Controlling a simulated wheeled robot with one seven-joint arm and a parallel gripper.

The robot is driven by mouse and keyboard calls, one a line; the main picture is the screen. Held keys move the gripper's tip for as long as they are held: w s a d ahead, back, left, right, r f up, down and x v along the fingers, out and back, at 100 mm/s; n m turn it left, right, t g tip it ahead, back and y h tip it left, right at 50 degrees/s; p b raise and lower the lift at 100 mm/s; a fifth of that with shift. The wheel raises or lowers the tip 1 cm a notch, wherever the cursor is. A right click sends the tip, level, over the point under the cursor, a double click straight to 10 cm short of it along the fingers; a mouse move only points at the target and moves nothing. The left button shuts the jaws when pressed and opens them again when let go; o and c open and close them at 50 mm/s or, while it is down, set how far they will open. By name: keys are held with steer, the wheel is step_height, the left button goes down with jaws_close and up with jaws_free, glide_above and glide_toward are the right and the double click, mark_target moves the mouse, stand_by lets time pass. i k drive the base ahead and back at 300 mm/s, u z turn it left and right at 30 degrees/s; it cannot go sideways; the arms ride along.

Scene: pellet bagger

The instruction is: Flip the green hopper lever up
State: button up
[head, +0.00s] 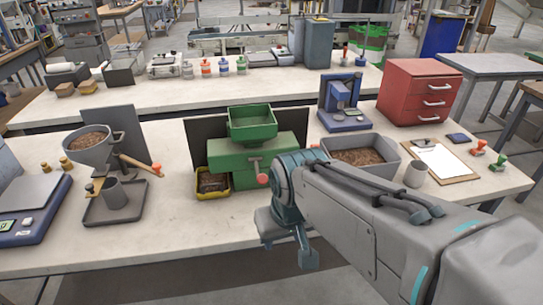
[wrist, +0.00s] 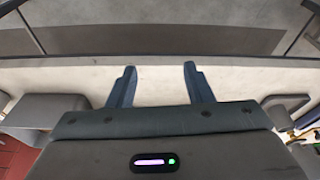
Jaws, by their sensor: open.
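The green hopper (head: 252,124) sits on top of a green machine body (head: 228,152) at the middle of the near table in the head view. A short grey lever (head: 254,164) is on the front of the body, with a red-orange knob (head: 263,180) at its lower end; the lever points down. My gripper (head: 287,258) is in front of and below the machine, near the table's front edge, apart from the lever. In the wrist view my gripper (wrist: 160,69) is open and empty, its two blue fingers over the pale tabletop. The lever does not show there.
A yellow tray (head: 214,194) with pellets sits left of the machine. A grey funnel stand (head: 126,210) with a wooden handle is further left. A grey pellet bin (head: 378,176) stands right, partly behind my arm. Table space (head: 190,235) in front of the machine is clear.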

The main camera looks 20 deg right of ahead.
mark_target(262, 179)
steer(key=z, duration=0.55)
steer(key=k, duration=1.3)
steer(key=u, duration=0.2)
steer(key=i, duration=0.9)
steer(key=u, duration=0.65)
